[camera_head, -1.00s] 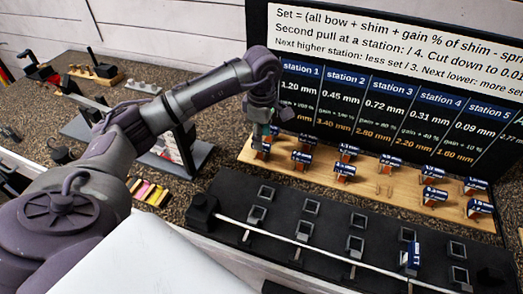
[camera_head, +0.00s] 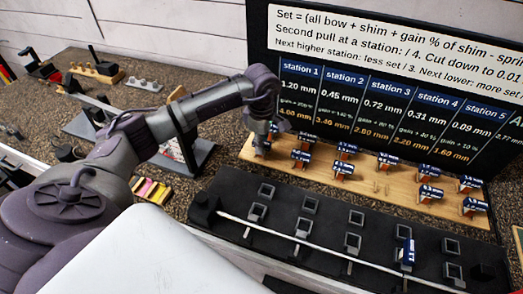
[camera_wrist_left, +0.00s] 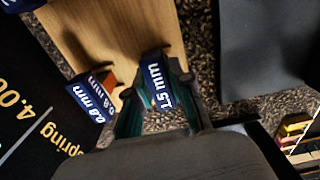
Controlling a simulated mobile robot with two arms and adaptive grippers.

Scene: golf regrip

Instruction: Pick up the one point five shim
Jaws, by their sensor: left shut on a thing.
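The one point five shim (camera_wrist_left: 160,84) has a dark blue tag reading 1.5 mm in the left wrist view. My left gripper (camera_wrist_left: 158,108) is shut on it, with a greenish finger on each side of the tag. In the head view my left gripper (camera_head: 262,143) points down at the left end of the wooden shim board (camera_head: 385,187). There the gripper hides most of the shim, and I cannot tell whether it still touches the board. My right gripper is not in view.
A shim tagged 0.8 mm (camera_wrist_left: 90,97) stands close beside the gripper. More blue-tagged shims (camera_head: 343,168) stand along the board. A station chart (camera_head: 385,110) rises behind it. A black fixture (camera_head: 330,225) with a white rod lies in front. A grey stand (camera_head: 190,155) is left.

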